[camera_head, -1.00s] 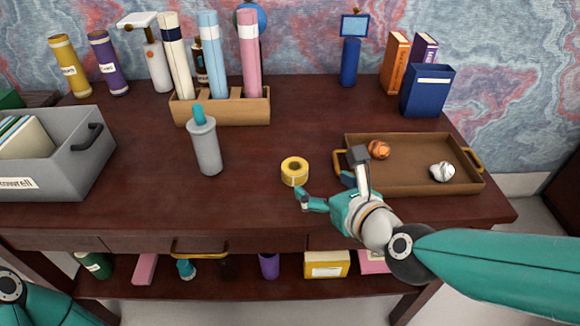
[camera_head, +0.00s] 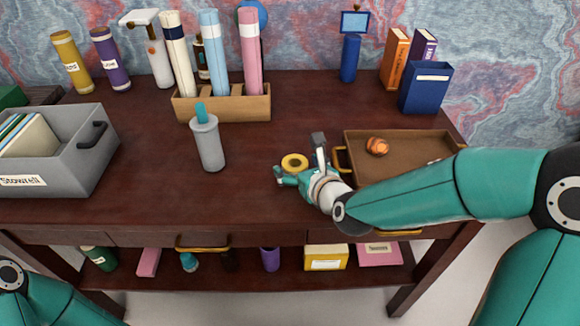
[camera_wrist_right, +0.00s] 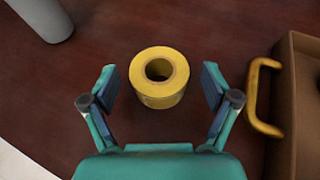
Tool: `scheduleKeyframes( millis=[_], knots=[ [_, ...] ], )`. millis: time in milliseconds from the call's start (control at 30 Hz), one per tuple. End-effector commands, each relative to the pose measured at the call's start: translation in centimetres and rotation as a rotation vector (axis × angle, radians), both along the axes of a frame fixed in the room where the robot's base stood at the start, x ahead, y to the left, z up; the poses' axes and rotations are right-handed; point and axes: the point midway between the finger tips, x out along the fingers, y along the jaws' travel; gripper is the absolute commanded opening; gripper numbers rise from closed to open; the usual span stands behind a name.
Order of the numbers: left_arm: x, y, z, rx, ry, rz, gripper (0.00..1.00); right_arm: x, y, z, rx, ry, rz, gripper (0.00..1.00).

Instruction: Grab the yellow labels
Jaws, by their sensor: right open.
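The yellow labels (camera_head: 294,161) are a roll with a round hole, lying flat on the dark desk left of the brown tray. In the right wrist view the roll (camera_wrist_right: 160,77) lies just ahead of and between the fingertips, with a gap to each finger. My right gripper (camera_head: 298,160) is open and empty, and it also shows in the right wrist view (camera_wrist_right: 160,88). In the head view its hand hides the front part of the roll. Of my left arm, only a teal link shows at the lower left; its gripper is out of view.
The brown tray (camera_head: 355,139) with a brass handle (camera_wrist_right: 256,97) stands close to the right, holding an orange crumpled ball (camera_head: 377,146). A grey cylinder with a teal top (camera_head: 209,146) stands to the left. A wooden holder (camera_head: 222,110) with tall rolls is behind.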

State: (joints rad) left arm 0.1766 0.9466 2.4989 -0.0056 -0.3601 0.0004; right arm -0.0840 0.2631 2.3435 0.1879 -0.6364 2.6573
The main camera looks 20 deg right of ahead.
Motion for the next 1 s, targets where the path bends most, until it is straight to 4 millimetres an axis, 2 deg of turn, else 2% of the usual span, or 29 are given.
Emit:
scheduleKeyframes(
  millis=[200, 467, 833, 900, 1000],
  knots=[
    [0.0, 0.0, 0.4, 0.000, 0.000, 0.000, 0.82, 2.1, 0.3, -1.0, 0.002, 0.002, -0.001, 0.87],
    [0.0, 0.0, 0.3, 0.000, 0.000, 0.000, 0.82, 2.3, 0.3, -1.0, 0.001, 0.000, 0.000, 0.85],
    [0.0, 0.0, 0.3, 0.000, 0.000, 0.000, 0.82, 2.3, 0.3, -1.0, 0.001, 0.001, 0.000, 0.24],
    [0.0, 0.0, 0.3, 0.000, 0.000, 0.000, 0.82, 2.3, 0.3, -1.0, 0.001, 0.000, 0.000, 0.16],
    [0.0, 0.0, 0.3, 0.000, 0.000, 0.000, 0.82, 2.3, 0.3, -1.0, 0.001, 0.000, 0.000, 0.16]
  ],
)
